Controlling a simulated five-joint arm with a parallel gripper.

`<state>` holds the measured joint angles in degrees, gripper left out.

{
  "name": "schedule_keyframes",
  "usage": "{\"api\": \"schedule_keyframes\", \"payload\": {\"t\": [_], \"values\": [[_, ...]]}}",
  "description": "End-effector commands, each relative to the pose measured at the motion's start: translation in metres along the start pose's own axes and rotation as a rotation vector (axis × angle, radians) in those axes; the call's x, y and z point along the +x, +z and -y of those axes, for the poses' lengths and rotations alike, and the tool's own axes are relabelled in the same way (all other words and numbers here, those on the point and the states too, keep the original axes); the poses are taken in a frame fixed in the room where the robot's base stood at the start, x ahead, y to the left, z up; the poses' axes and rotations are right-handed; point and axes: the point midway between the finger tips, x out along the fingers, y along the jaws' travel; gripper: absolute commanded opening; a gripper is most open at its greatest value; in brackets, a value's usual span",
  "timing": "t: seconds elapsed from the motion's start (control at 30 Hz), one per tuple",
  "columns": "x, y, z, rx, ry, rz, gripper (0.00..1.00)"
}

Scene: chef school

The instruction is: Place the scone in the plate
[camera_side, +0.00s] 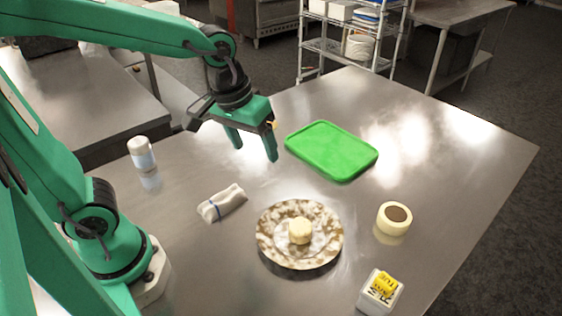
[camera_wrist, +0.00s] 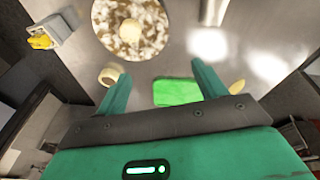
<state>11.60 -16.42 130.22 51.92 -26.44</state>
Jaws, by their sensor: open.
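The pale round scone (camera_side: 300,231) sits near the middle of the brown-and-white mottled plate (camera_side: 271,244) on the metal table. In the wrist view, the scone (camera_wrist: 130,31) and plate (camera_wrist: 105,37) are at the top, beyond my fingertips. My gripper (camera_side: 253,149) is open with nothing between its fingers. It hangs above the table, behind and left of the plate, apart from the scone. Both fingers (camera_wrist: 156,69) show in the wrist view.
A green board or tray (camera_side: 331,150) lies behind the plate. A tape roll (camera_side: 394,218) and labelled white container (camera_side: 380,293) are right; a folded cloth (camera_side: 221,203) and white bottle (camera_side: 142,154) are left. A small yellowish thing (camera_wrist: 237,87) shows beside one finger, unclear.

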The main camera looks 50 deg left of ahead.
Motion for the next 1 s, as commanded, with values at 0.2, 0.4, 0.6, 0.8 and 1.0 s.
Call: {"api": "schedule_keyframes", "payload": {"t": [0.2,0.4,0.6,0.8,1.0], "values": [[-0.028,0.016,0.033,0.101,0.014,-0.105,0.70],[-0.043,0.033,0.058,0.194,0.004,-0.191,0.70],[-0.049,0.044,0.071,0.254,-0.012,-0.242,0.70],[-0.050,0.047,0.074,0.272,-0.017,-0.253,0.70],[-0.050,0.047,0.074,0.271,-0.017,-0.252,0.70]]}}
